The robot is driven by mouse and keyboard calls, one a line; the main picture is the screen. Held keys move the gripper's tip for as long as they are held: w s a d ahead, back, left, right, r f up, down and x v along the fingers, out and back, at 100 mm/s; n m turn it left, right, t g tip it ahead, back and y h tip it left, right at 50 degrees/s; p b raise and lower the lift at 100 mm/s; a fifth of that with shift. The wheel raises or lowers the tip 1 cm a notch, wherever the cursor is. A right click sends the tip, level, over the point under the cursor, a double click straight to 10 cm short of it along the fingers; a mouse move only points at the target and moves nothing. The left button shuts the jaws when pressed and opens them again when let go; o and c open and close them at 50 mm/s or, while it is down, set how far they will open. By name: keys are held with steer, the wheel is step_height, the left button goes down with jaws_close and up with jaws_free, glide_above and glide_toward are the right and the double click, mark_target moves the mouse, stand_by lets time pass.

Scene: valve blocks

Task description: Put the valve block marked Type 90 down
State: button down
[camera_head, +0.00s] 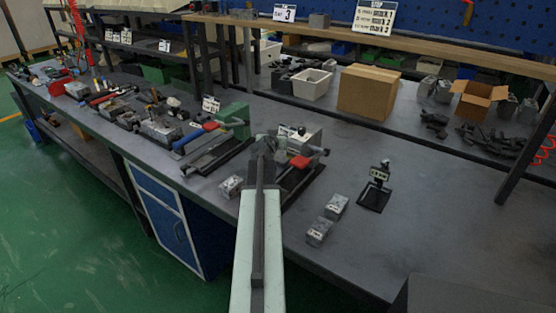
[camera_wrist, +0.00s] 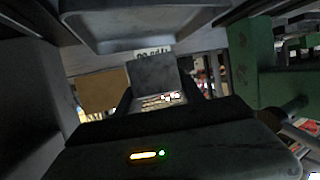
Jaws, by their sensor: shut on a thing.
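In the wrist view my gripper (camera_wrist: 157,98) is shut on a grey valve block (camera_wrist: 154,72), with a dark finger on each side of it. Dark lettering shows along the block's upper edge, too small and blurred to read as Type 90. In the head view my arm reaches from the bottom middle to the workbench (camera_head: 440,225); its end is near the clamp fixture with the red handle, and the jaws cannot be made out there. I cannot tell whether the held block touches a surface.
Small grey blocks stand on the bench: one (camera_head: 230,187) left of my arm and two, (camera_head: 336,207) and (camera_head: 319,232), to the right. A black stand (camera_head: 375,190) is farther right. A green fixture (camera_head: 234,120) stands behind left. The right bench top is mostly clear.

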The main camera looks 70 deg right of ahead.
mark_target(278, 154)
step_height(278, 154, down, 5)
steer(key=b, duration=0.4)
steer(key=shift+f, duration=0.15)
steer(key=shift+r, duration=0.25)
steer(key=shift+f, duration=0.2)
steer(key=c, duration=0.7)
jaws_free()
steer(key=shift+r, duration=0.1)
